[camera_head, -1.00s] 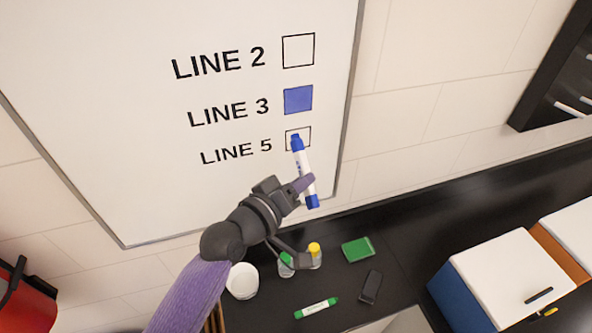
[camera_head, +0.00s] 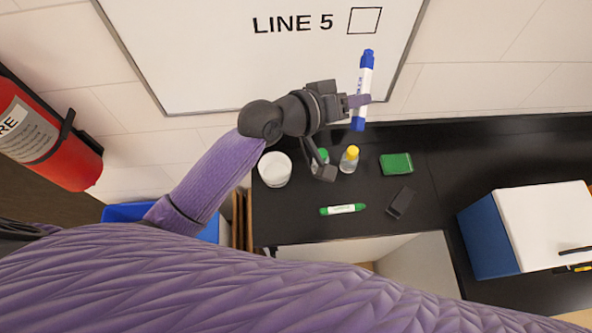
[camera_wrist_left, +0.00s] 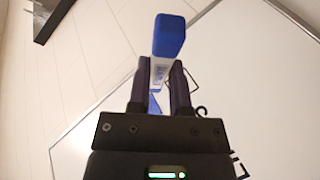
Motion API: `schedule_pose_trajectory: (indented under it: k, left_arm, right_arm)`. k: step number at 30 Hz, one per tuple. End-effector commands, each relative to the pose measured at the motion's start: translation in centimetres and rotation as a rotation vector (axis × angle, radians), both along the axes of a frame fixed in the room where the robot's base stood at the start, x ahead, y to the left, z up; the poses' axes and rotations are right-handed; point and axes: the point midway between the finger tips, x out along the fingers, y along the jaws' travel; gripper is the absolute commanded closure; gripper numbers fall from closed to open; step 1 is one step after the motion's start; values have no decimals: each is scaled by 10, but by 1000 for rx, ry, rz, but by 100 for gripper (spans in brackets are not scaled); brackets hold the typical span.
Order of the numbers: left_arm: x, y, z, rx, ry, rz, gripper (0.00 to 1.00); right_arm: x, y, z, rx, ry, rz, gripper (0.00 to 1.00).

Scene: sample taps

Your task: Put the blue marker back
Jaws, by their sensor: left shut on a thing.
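The whiteboard (camera_head: 230,70) shows LINE 5 with an empty box (camera_head: 364,20). My right gripper is not in view.
On the black counter (camera_head: 300,225) are a white cup (camera_head: 274,169), a yellow-capped bottle (camera_head: 349,160), a green-capped bottle partly hidden by my gripper, a green block (camera_head: 396,164), a dark block (camera_head: 400,202) and a green marker (camera_head: 342,209). A blue-and-white box (camera_head: 490,235) stands right. A fire extinguisher (camera_head: 45,130) hangs left.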

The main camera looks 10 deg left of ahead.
Motion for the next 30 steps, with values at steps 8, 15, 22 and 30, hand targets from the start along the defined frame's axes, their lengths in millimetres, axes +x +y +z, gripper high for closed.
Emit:
schedule_pose_trajectory:
  k: [8,15,22,30]
  left_arm:
    - [-34,36,-193,539,93,-502,100]
    - [-69,91,-302,948,-15,-846,100]
    - [-83,116,-336,1071,-88,-940,100]
    - [-83,116,-389,1074,-92,-941,100]
  right_arm:
    - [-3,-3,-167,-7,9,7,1]
    - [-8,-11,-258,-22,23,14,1]
    - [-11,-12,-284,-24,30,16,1]
    - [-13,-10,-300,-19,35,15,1]
